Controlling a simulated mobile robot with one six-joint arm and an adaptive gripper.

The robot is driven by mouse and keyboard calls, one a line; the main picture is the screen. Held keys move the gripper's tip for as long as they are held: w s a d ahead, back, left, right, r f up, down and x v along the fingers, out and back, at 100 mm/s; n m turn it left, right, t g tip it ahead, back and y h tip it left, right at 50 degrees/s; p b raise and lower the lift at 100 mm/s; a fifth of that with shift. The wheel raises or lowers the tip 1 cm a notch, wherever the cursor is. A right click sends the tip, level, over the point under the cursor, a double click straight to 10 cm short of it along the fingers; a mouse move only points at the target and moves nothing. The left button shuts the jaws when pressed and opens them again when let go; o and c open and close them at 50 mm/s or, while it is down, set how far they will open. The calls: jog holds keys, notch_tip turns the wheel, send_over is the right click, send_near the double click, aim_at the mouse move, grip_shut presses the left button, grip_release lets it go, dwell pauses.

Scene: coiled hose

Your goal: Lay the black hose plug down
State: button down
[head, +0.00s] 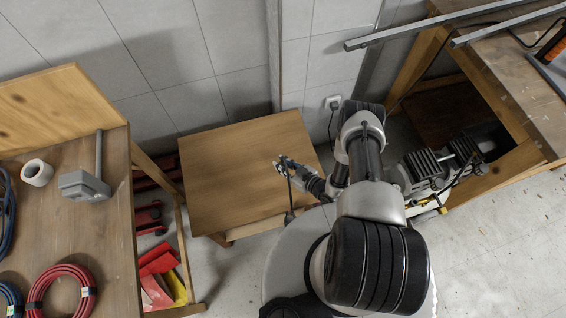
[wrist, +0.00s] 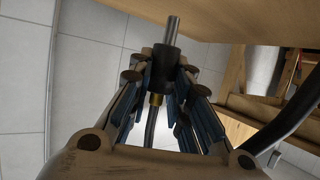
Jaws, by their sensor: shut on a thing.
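The black hose plug (wrist: 164,66) is a dark cylinder with a silver tip pointing up in the wrist view. A brass ring and a thin grey stem show below it between the fingers. My gripper (wrist: 160,78) is shut on the plug, with a finger on each side of it. In the head view my gripper (head: 283,165) is above the right part of a low wooden table (head: 225,160). A thin dark line hangs from it towards the table's front edge. The plug is too small to make out clearly in the head view.
The low table's top is bare. A workbench (head: 110,235) at left holds a red coiled hose (head: 62,290), blue coils, a white roll (head: 37,173) and a grey tool (head: 86,184). Another bench (head: 500,75) with metal bars stands at right. A tiled wall is behind.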

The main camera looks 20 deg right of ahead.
jog(key=shift+f+b, duration=2.65)
jog(key=shift+f, duration=0.8)
jog(key=shift+f+b, duration=0.6)
jog(key=shift+f, duration=0.05)
jog(key=c, duration=1.4)
grip_release()
jog(key=shift+r, duration=0.1)
notch_tip(320, 180, up, 10)
